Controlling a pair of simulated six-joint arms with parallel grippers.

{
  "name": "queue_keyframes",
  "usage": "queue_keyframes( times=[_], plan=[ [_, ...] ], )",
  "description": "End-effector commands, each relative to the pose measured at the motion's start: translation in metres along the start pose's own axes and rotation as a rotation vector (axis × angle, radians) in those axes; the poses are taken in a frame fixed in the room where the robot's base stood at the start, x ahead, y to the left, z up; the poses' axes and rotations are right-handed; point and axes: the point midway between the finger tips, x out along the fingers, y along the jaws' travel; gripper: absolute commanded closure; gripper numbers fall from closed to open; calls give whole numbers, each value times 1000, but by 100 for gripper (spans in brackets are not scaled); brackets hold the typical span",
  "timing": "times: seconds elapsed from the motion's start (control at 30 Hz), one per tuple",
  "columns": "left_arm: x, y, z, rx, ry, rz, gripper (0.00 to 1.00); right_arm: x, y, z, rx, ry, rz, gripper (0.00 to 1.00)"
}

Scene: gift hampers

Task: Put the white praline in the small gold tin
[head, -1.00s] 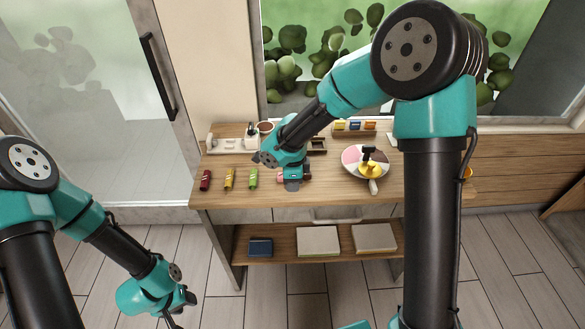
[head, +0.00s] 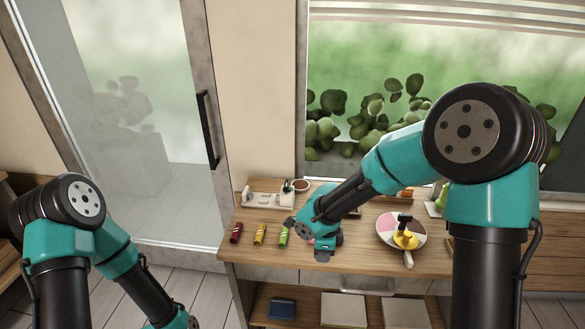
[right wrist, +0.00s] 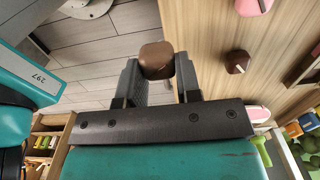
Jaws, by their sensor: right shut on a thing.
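My right gripper (head: 326,252) is over the front edge of the wooden table in the head view. In the right wrist view my right gripper (right wrist: 157,78) is shut on a brown praline (right wrist: 156,60), held between its fingertips. I cannot make out a white praline in either view now. I cannot pick out the small gold tin with certainty either. My left arm is at the lower left of the head view, away from the table, with its gripper cut off by the bottom edge.
Another brown praline (right wrist: 237,62) and a pink one (right wrist: 252,5) sit on the table (right wrist: 210,35). Red (head: 236,232), yellow (head: 260,233) and green (head: 283,237) wrapped items stand left of my right gripper.

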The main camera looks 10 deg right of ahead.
Motion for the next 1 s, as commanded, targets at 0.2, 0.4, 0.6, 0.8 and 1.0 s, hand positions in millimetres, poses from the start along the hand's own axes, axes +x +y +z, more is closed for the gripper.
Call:
queue_keyframes(
  times=[0.2,0.4,0.6,0.8,1.0],
  plan=[
    [0,0,0,0,0,0,57,-1,-5,-1,-73,1,-1,94],
    [0,0,0,0,0,0,57,-5,-18,-4,-258,2,-3,94],
    [0,0,0,0,0,0,57,-9,-33,-9,-488,3,-3,94],
    [0,0,0,0,0,0,57,-13,-48,-14,-722,5,-3,94],
    [0,0,0,0,0,0,57,-18,-62,-20,-952,5,-2,94]
  ],
)
